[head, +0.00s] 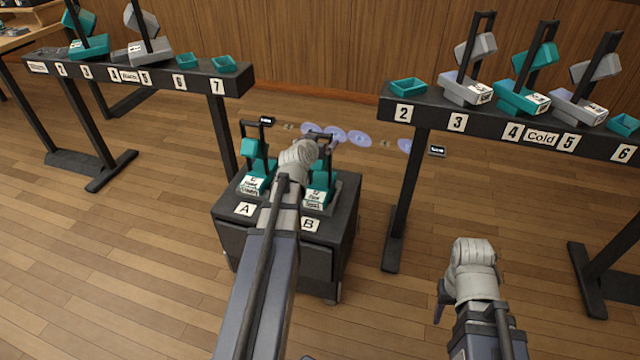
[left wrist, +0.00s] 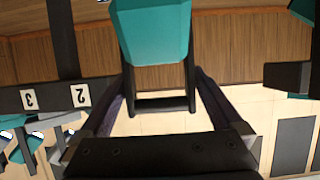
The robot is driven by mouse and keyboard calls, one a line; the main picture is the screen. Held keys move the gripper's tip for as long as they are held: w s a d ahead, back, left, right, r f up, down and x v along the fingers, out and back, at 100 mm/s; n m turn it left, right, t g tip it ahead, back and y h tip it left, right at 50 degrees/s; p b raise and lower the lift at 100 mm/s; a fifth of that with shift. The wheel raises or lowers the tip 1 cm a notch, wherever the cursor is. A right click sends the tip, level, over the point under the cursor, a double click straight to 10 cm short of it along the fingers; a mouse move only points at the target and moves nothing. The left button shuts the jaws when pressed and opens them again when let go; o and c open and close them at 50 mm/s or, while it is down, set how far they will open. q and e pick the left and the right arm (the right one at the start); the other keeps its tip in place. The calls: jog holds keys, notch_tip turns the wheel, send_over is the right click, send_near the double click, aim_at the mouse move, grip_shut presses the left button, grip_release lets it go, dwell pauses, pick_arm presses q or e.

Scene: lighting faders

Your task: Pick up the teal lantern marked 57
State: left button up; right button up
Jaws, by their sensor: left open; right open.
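Two teal lanterns with black handles stand on a dark cart. One teal lantern (head: 250,149) is at A and the other teal lantern (head: 324,170) is at B. Their label print is too small to read, so I cannot tell which is marked 57. My left gripper (head: 326,142) is at the top of the B lantern and partly hides it. In the left wrist view, my open left gripper (left wrist: 163,85) has its fingers on either side of a black handle (left wrist: 160,105), with a teal lantern body beyond. My right gripper (head: 440,308) is low at the right, away from the lanterns.
The dark cart (head: 232,238) stands between a left rail (head: 205,90) and a right rail (head: 480,115). Both rails carry numbered places, teal trays and teal or grey lanterns. The right rail has a "Cold" sign (head: 541,138). The wooden floor in front is clear.

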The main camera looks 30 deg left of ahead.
pick_arm(q)
jog(key=x, duration=0.3)
jog(key=shift+b, duration=0.4)
grip_shut()
dwell(0.4)
